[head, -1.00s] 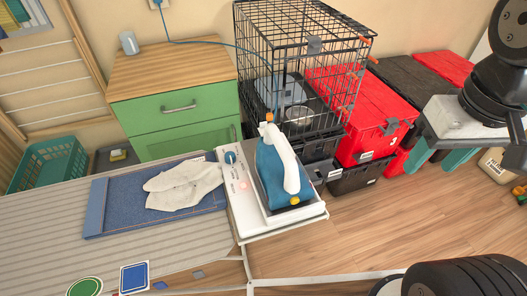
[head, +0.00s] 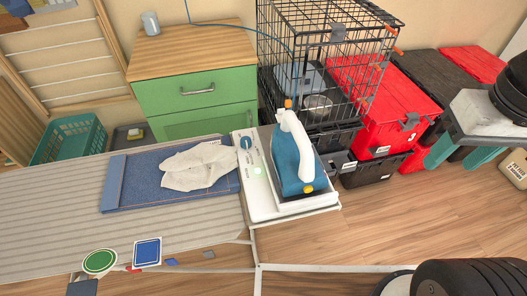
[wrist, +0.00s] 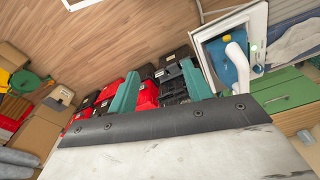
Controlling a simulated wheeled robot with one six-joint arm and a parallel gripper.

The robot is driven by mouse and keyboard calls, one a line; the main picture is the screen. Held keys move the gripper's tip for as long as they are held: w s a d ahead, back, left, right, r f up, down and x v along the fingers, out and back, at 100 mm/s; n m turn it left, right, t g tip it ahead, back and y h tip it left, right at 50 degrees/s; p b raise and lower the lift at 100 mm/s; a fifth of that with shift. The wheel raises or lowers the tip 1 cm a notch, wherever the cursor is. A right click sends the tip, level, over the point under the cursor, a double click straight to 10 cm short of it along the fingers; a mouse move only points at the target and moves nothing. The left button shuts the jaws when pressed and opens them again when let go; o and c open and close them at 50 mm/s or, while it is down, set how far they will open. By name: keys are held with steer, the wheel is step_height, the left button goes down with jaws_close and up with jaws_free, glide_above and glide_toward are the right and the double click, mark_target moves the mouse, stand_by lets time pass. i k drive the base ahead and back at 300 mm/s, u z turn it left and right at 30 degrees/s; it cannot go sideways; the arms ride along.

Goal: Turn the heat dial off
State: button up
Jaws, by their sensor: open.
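The heat dial (head: 246,142) is a small blue knob on the white station (head: 262,207) at the end of the ironing board. A small light (head: 257,170) below the dial glows green, and a pale green glow (wrist: 253,47) also shows in the wrist view. The blue and white iron (head: 293,155) stands on the station, right of the dial. My gripper (head: 472,155) is at the right edge of the head view, well away from the dial. In the wrist view its two teal fingers (wrist: 158,84) are apart with nothing held between them. The dial's pointer is too small to read.
A white cloth (head: 200,166) lies on a blue folded fabric (head: 125,183) left of the dial. A wire cage (head: 330,45) and red-lidded totes (head: 385,100) stand behind the iron. A green drawer cabinet (head: 195,90) stands behind the board.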

mark_target(245, 143)
steer(key=z, duration=1.8)
steer(key=k, duration=1)
steer(key=u, duration=1.9)
steer(key=i, duration=0.5)
steer(key=u, duration=0.05)
